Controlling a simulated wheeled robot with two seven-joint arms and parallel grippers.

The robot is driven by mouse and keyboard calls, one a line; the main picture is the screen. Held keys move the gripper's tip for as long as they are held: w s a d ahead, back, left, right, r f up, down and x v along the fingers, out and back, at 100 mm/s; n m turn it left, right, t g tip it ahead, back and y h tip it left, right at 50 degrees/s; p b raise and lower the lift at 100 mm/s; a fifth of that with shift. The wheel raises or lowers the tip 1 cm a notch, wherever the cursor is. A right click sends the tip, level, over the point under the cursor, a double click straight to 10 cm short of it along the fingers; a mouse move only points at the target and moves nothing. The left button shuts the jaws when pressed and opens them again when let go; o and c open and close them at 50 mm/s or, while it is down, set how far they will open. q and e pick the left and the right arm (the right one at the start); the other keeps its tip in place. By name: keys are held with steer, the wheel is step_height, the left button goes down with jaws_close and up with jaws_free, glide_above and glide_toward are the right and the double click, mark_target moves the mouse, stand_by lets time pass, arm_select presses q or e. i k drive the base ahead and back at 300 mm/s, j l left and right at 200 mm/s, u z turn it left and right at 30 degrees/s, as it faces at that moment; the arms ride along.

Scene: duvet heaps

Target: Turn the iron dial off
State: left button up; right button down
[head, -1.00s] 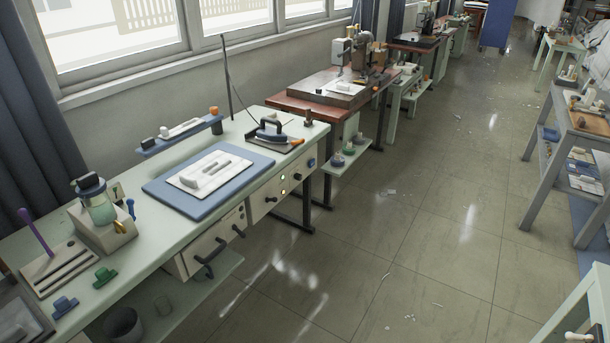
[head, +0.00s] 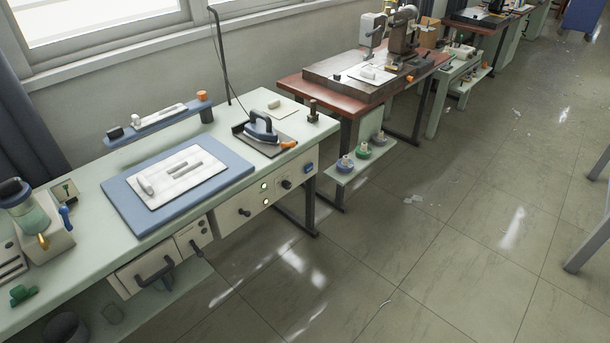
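Which dial belongs to the iron I cannot tell. A blue switch (head: 309,168) is at the panel's right end. Neither of my grippers is in view.
A blue mat (head: 120,199) with a white board lies mid-bench. A drawer unit with black handles (head: 155,268) hangs below. A low shelf (head: 378,150) with spools juts out by the red-brown table (head: 290,85). The tiled floor (head: 400,250) in front is open.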

mark_target(286, 184)
steer(key=i+l, duration=0.2)
steer(key=l, duration=0.15)
steer(key=i+l+u, duration=0.1)
steer(key=l, duration=0.25)
steer(key=i+l, duration=0.25)
steer(key=l, duration=0.15)
steer(key=i+l, duration=0.15)
steer(key=l, duration=0.2)
steer(key=i+l+u, duration=0.1)
steer(key=l, duration=0.3)
steer(key=i+l, duration=0.25)
steer(key=i+l+u, duration=0.1)
steer(key=l, duration=0.4)
steer(key=i+l, duration=0.15)
steer(key=l, duration=0.25)
